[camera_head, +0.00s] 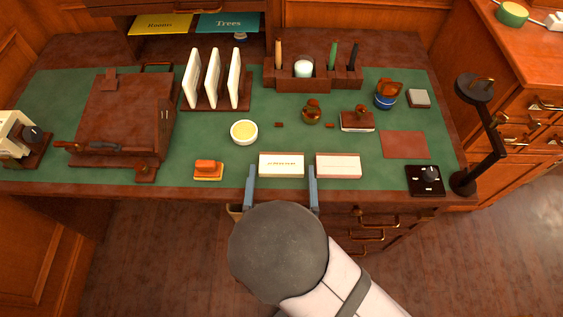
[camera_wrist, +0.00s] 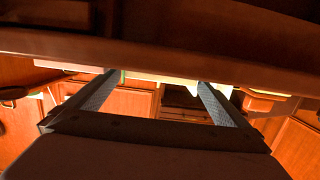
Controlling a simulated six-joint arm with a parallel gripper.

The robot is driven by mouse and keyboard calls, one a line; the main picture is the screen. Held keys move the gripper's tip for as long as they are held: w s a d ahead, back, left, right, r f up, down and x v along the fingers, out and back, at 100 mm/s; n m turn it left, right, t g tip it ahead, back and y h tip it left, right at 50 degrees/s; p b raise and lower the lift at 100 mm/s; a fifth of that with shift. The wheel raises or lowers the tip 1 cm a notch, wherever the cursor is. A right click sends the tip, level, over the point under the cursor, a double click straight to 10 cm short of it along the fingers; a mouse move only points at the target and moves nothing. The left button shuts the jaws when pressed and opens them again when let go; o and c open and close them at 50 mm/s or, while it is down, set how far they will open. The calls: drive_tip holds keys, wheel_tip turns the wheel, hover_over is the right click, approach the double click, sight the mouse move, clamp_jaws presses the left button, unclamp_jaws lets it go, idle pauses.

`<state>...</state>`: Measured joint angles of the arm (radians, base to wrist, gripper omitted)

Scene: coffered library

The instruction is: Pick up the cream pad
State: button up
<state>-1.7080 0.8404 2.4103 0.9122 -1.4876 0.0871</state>
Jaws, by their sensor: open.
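Two pale pads lie side by side near the desk's front edge in the head view. The left one, the cream pad (camera_head: 281,171), carries a line of small print. The right one (camera_head: 338,166) looks pinkish white. My gripper (camera_head: 282,172) is open and empty, coming from the front. Its two fingers appear to either side of the cream pad, the right one in line with the gap between the pads. How high the fingers are is hard to tell. The wrist view shows both fingers (camera_wrist: 201,83) apart, with pale strips near their tips; I cannot tell which objects these are.
An orange block (camera_head: 208,170) lies to the left, and a white bowl (camera_head: 244,132) stands behind. A red-brown sheet (camera_head: 405,145), a black dial box (camera_head: 425,180) and a dark lamp (camera_head: 480,150) are at the right. Green desktop (camera_head: 230,170) is bare left of the pads.

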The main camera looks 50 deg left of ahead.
sight(282, 165)
drive_tip(key=shift+p+x, duration=0.3)
drive_tip(key=shift+x, duration=1.9)
drive_tip(key=c, duration=1)
drive_tip(key=shift+r, duration=0.1)
drive_tip(key=shift+r+p, duration=0.5)
drive_tip(key=shift+r, duration=4.5)
